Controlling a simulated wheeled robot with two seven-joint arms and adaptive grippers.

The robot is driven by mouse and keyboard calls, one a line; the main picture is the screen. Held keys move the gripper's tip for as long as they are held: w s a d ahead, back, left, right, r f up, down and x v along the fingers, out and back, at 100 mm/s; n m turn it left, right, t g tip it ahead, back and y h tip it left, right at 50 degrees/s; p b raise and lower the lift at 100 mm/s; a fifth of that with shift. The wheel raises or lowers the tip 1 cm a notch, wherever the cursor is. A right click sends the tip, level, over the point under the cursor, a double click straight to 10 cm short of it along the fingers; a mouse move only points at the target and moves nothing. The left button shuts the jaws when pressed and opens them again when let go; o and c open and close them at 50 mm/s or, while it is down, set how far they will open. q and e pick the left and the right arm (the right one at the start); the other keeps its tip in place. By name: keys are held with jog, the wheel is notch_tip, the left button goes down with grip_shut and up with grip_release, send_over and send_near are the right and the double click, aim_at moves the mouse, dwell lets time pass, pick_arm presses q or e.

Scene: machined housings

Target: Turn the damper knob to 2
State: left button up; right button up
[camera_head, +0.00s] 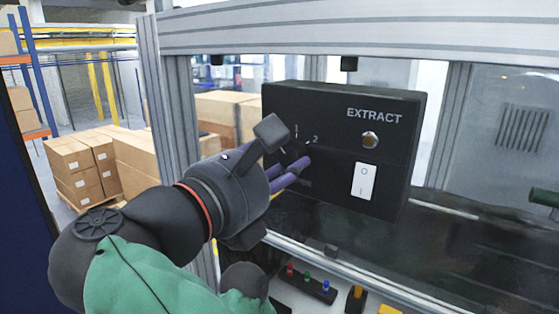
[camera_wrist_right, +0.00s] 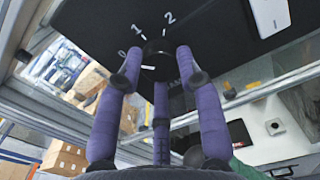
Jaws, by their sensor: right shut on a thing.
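The damper knob (camera_wrist_right: 158,47) is dark and round, on the front of a black control box (camera_head: 333,112) marked EXTRACT. White numerals 0, 1 and 2 stand around it in the right wrist view; 1 and 2 also show in the head view. My right gripper (camera_head: 297,163) has purple fingers and is shut on the knob, its fingertips (camera_wrist_right: 157,54) around the knob's sides. The fingers hide part of the knob, and I cannot tell surely which numeral it points to. My left gripper is in neither view.
On the same box are a round amber button or lamp (camera_head: 370,140) and a white rocker switch (camera_head: 363,181). Aluminium frame posts (camera_head: 171,95) stand to the left. Below is a strip with small red, green and blue pieces (camera_head: 307,282). Cardboard boxes (camera_head: 82,165) stand behind.

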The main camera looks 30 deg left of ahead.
jog(key=m, duration=0.4)
jog(key=shift+w+d, duration=0.1)
jog(key=m+b, duration=0.1)
jog(key=m, duration=0.3)
jog(key=shift+b, duration=0.3)
jog(key=m+b, duration=0.2)
jog(key=m, duration=0.3)
jog(key=shift+r+m+b, duration=0.15)
jog(key=shift+m+b, duration=0.5)
jog(key=shift+m, duration=1.35)
jog(key=o, duration=1.2)
jog(key=shift+w, duration=0.1)
jog(key=shift+c, duration=0.2)
jog(key=shift+w, duration=0.25)
jog(key=shift+s, duration=0.25)
